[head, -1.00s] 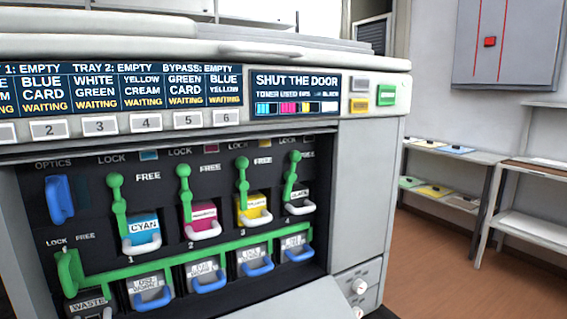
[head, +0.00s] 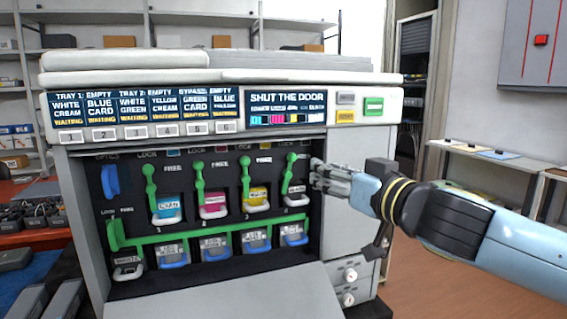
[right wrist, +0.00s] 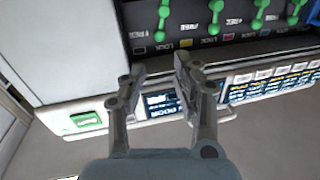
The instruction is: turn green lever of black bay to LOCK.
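The black bay is the rightmost, number 4, inside the printer's open front. Its green lever (head: 289,173) stands roughly upright with its knob at the top, near a FREE label. The black cartridge (head: 294,199) sits below it, with a pale handle. My right gripper (head: 316,172) is just right of this lever, in front of the bay's right edge. In the right wrist view, which is upside down, the gripper (right wrist: 160,66) is open with nothing between its fingers. The black bay's lever (right wrist: 163,15) shows there beyond the fingertips, apart from them. My left gripper is out of view.
Three similar green levers stand left of it, over the cyan (head: 167,207), magenta (head: 214,205) and yellow (head: 257,198) cartridges. A green bar (head: 190,240) runs below. The lowered door (head: 230,295) juts out in front. The printer's right frame (head: 350,150) borders the opening.

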